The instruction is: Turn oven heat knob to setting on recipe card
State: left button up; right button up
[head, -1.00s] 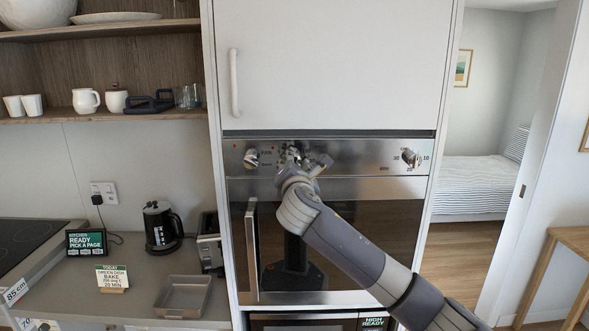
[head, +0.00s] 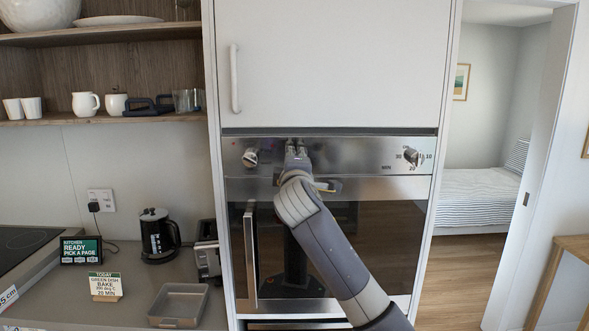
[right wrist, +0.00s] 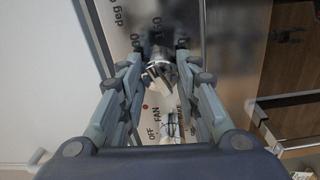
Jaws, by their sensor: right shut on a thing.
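My right gripper (head: 297,148) is at the oven's control panel (head: 345,155), in front of the middle knob. In the right wrist view, its fingers (right wrist: 158,66) are shut on a metal heat knob (right wrist: 158,76), with degree markings around it. The knob's exact setting is hard to read. The recipe card (head: 105,286) stands on the counter at lower left; it reads green dish, bake, 20 min, with a temperature line too small to read surely. My left gripper is not in view.
A function knob (head: 250,157), marked off and fan in the wrist view (right wrist: 172,128), sits left of my gripper. A minute knob (head: 413,157) is at the right. A vertical handle (head: 250,255) stands before the oven door. A kettle (head: 158,236) and grey dish (head: 178,305) are on the counter.

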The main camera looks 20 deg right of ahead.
jog(key=shift+a+f+m+b, duration=0.1)
jog(key=shift+m+b, duration=2.25)
jog(key=shift+m, duration=5.75)
jog(key=o, duration=1.1)
jog(key=shift+s, duration=0.1)
jog(key=v, duration=0.7)
jog(key=shift+s+a, duration=0.1)
jog(key=shift+a, duration=0.05)
